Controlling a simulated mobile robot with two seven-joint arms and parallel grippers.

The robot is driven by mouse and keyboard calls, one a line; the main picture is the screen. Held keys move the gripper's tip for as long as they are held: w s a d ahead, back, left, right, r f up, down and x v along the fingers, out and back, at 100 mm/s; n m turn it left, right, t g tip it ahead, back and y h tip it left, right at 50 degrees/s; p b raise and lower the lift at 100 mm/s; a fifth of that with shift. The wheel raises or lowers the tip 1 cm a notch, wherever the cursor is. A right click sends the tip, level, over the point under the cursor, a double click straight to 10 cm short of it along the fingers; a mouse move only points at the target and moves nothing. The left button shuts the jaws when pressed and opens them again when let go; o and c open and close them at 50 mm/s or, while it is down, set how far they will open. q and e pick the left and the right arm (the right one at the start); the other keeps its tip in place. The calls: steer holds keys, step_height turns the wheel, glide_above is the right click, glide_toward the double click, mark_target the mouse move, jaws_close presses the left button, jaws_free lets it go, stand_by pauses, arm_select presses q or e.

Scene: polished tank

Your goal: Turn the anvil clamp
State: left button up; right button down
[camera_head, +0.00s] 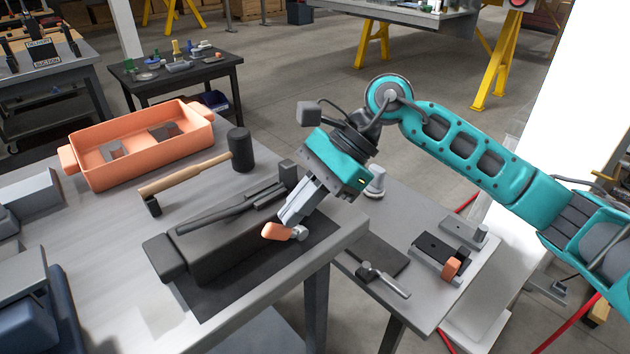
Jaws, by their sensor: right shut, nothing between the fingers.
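The anvil (222,250) is a long dark grey block on a black mat (208,305) near the front edge of the workbench. A clamp with an orange handle (276,231) and a pale round end (299,233) shows at its right end. My right gripper (288,218) points down and left, with its fingers shut and empty right above the orange handle. I cannot tell whether the fingertips touch the handle. The gripper hides part of the anvil's far right end. My left gripper is not in view.
A wooden-handled mallet (241,150) lies behind the anvil. An orange tray (92,181) with grey parts stands at the back left. Grey equipment (28,192) is at the left edge. A lower side table (410,312) to the right holds a small orange-tipped clamp (451,268).

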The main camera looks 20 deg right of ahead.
steer(key=shift+a+f, duration=0.2)
stand_by(0.4)
